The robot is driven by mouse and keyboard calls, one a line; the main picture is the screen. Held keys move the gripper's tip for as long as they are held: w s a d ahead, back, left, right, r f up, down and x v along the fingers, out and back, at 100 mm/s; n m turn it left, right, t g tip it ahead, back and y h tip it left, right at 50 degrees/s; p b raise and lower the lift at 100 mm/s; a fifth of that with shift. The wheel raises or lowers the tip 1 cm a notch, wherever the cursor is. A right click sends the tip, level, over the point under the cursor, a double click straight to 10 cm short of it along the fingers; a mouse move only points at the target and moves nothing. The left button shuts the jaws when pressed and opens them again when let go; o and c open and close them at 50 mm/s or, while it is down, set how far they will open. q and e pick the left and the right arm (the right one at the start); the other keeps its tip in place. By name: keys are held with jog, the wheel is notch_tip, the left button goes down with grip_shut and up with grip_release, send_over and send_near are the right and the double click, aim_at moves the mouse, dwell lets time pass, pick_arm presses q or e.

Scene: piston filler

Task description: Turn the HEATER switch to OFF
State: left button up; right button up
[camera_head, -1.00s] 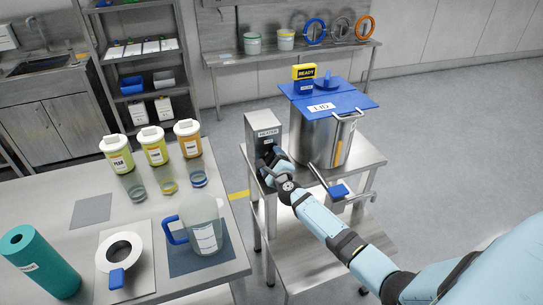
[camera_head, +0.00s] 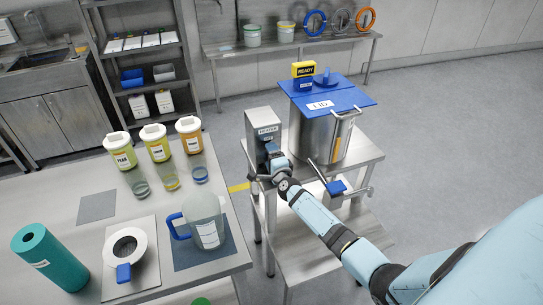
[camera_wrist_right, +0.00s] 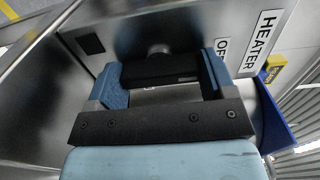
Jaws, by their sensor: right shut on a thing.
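The heater box (camera_head: 264,126) is a grey metal box with a HEATER label, on the steel cart beside the pot. My right gripper (camera_head: 267,163) is at its front face. In the right wrist view my right gripper (camera_wrist_right: 162,78) has its two blue-padded fingers on either side of a dark switch handle (camera_wrist_right: 160,69) and is shut on it. The HEATER label (camera_wrist_right: 262,40) and a partly hidden OFF label (camera_wrist_right: 222,48) show beside it. The handle's exact setting is hard to tell. My left gripper is not in view.
The steel pot (camera_head: 322,135) with its blue lid (camera_head: 335,103) and yellow READY sign (camera_head: 304,69) stands close to the right of the box. A steel table (camera_head: 97,207) at left holds jars, a pitcher (camera_head: 205,222) and a teal roll (camera_head: 48,258). Floor at right is clear.

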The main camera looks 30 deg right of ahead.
dwell(0.4)
jog(key=o, duration=0.9)
jog(key=shift+s+a, duration=0.1)
jog(key=shift+p+v, duration=0.3)
jog(key=shift+v, duration=6.55)
jog(key=shift+a, duration=0.1)
jog(key=s+a+n+g+y+p, duration=0.2)
jog(key=s+a+n, duration=0.4)
jog(key=s+n, duration=0.2)
jog(key=s+a+n+g+y+p, duration=0.2)
jog(key=s+a+n, duration=0.5)
jog(key=s, duration=0.1)
jog(key=s+a+n+g+y+p, duration=0.2)
jog(key=s+a+n+y, duration=0.1)
jog(key=s+a+n, duration=0.4)
jog(key=shift+s+a+n+g, duration=0.25)
jog(key=shift+s+n+g, duration=0.05)
jog(key=shift+s+n, duration=0.55)
